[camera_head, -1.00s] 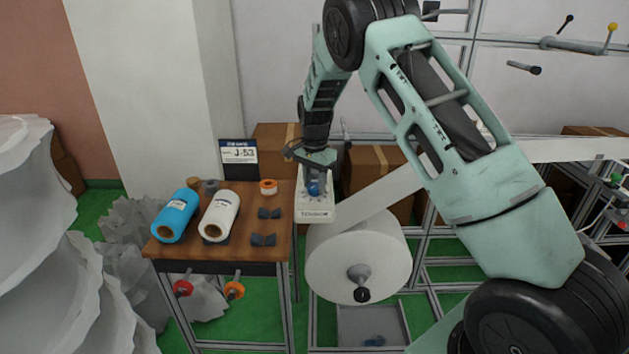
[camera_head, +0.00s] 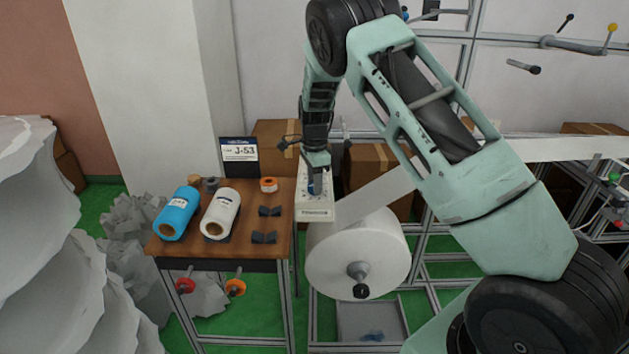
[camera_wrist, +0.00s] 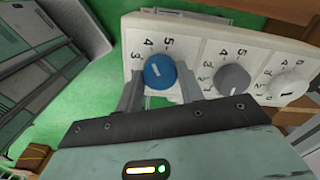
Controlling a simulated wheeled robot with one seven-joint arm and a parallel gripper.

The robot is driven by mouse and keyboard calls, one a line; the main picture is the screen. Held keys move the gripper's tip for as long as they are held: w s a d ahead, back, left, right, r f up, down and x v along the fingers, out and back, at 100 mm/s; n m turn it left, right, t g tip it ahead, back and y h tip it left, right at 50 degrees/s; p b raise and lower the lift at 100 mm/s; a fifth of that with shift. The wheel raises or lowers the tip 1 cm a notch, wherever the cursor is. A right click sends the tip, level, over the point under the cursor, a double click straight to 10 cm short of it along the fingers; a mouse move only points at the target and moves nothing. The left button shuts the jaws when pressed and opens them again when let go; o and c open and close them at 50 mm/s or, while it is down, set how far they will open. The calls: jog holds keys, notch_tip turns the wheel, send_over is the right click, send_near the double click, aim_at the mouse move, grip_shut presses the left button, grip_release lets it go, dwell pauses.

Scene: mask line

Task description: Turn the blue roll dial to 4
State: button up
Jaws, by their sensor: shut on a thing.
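The blue dial (camera_wrist: 160,72) sits on a white control panel (camera_wrist: 205,28) in the wrist view, with a short white mark on its face. The numbers 3, 4 and 5 show around it; I cannot tell exactly which one the mark meets. My gripper (camera_wrist: 160,88) is shut on the blue dial, one finger on each side. In the head view the dial (camera_head: 314,187) is partly hidden below my gripper (camera_head: 314,180), at the panel (camera_head: 314,210) beside the wooden table.
A grey dial (camera_wrist: 233,79) and a white dial (camera_wrist: 288,83) sit close to the right on the same panel. A big white roll (camera_head: 358,252) is just below the panel. The table (camera_head: 255,215) at left holds a blue roll (camera_head: 178,213) and a white roll (camera_head: 220,214).

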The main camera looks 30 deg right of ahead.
dwell(0.3)
jog(key=o, duration=1)
jog(key=shift+r, duration=0.1)
notch_tip(320, 180, up, 17)
jog(key=b, duration=0.3)
jog(key=shift+r, duration=0.15)
